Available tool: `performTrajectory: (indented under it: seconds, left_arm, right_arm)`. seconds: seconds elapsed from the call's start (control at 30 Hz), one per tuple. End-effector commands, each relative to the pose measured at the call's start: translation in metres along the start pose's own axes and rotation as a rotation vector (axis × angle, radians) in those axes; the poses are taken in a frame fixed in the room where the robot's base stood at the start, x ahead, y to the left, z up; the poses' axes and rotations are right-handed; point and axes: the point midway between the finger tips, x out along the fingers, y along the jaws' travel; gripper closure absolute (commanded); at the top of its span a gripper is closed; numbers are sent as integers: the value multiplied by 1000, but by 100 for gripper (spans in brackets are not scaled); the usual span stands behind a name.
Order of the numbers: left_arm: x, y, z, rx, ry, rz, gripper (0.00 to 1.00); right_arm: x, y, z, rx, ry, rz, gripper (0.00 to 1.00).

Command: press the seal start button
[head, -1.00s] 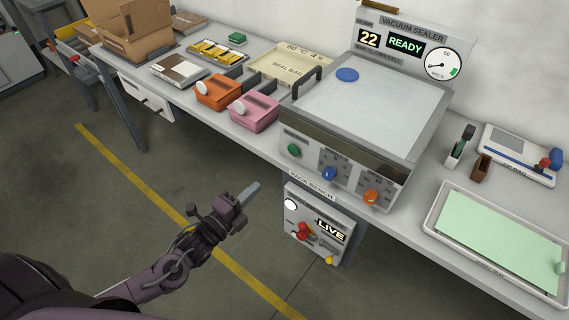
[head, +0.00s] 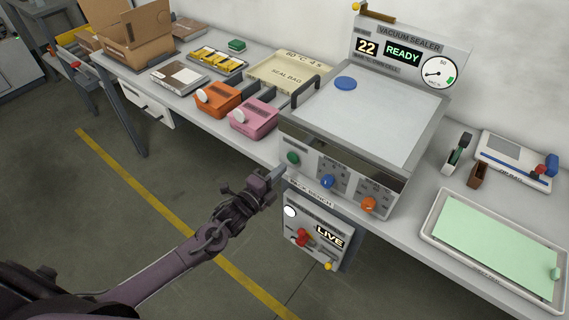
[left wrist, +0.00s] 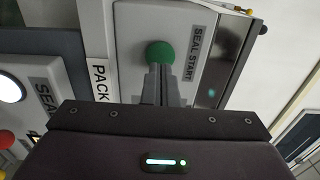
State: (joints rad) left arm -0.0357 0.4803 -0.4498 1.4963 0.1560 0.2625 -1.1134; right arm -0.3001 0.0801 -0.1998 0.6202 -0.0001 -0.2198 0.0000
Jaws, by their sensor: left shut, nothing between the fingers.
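The vacuum sealer (head: 360,110) stands on the bench, its panel lit "22" and "READY". The green seal start button (head: 292,158) is on the left of its front face. In the left wrist view the green button (left wrist: 159,54) sits beside the "SEAL START" label (left wrist: 193,54). My left gripper (head: 281,172) is shut and empty, its fingertips just below and left of the button. In the left wrist view the fingers (left wrist: 160,72) point at the button and overlap its lower edge; I cannot tell whether they touch. My right gripper is not in view.
A blue knob (head: 327,182) and an orange knob (head: 369,203) are right of the button. A box with a red switch and "LIVE" sign (head: 318,234) hangs below the bench edge. Pink (head: 254,119) and orange (head: 217,100) bins stand left of the sealer.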

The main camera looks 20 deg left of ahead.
Motion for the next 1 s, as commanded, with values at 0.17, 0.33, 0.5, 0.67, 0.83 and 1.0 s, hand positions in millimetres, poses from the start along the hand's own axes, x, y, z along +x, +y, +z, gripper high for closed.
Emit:
performTrajectory:
  seconds: [0.17, 0.33, 0.5, 0.67, 0.83, 1.0]
  left_arm:
    - [21, -1, 0, -1, 0, 0, 100]
    - [27, 0, 0, 0, 1, 1, 100]
    - [27, 1, 0, 0, 1, 1, 100]
    - [29, 1, 0, 0, 0, 0, 100]
    - [46, 2, 0, 0, 0, -2, 100]
    - [48, -2, 0, 0, 0, -4, 100]
  right_arm:
    - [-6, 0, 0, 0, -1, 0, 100]
    - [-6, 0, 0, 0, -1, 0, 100]
    - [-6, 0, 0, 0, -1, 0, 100]
    - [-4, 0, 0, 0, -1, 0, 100]
    - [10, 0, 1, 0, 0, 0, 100]
    - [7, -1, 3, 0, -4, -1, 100]
